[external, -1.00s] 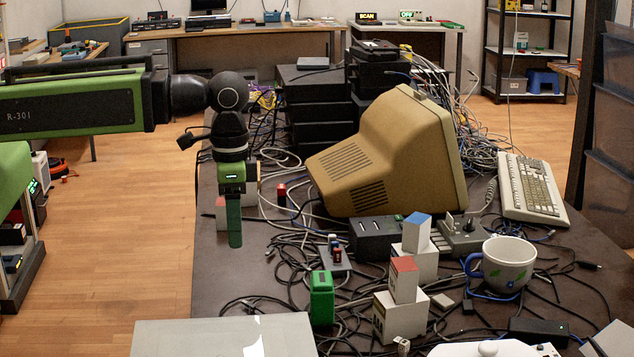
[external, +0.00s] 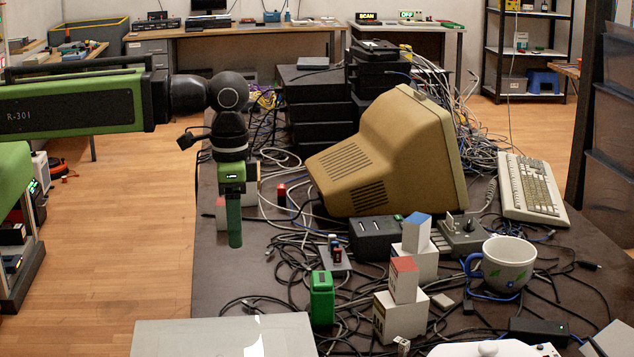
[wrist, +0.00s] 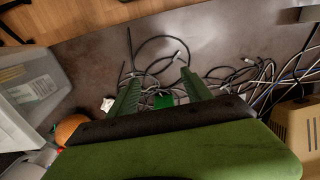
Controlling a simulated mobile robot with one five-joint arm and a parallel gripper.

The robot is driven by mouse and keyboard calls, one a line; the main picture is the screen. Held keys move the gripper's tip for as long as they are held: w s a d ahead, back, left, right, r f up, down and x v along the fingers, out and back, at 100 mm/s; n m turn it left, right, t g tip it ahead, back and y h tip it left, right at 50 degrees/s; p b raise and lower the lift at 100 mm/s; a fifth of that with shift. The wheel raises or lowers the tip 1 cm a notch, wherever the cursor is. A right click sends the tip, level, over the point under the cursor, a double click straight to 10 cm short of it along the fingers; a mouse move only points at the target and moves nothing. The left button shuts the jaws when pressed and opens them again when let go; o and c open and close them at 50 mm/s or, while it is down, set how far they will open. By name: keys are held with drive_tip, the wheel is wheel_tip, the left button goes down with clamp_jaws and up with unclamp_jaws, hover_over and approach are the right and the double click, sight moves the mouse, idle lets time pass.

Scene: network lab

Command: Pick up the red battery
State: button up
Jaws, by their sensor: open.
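A small upright red-topped item (external: 282,194), which looks like the red battery, stands on the dark table left of the beige monitor. Smaller red and blue pieces (external: 336,249) stand on a small grey holder nearer the camera; I cannot tell if one is a battery. My gripper (external: 236,238) points down over the table's left part, left of the red-topped item and apart from it. In the wrist view my gripper (wrist: 161,76) has its two green fingers spread with nothing held. The red-topped item is not clearly visible there.
Cables tangle across the table. The beige monitor (external: 375,165) is right of my gripper. A green box (external: 322,298), white boxes with coloured-top blocks (external: 404,280), a mug (external: 502,265) and a keyboard (external: 533,190) stand around. The table's left edge lies near my gripper.

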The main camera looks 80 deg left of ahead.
idle(0.3)
drive_tip(key=shift+c, duration=1.2)
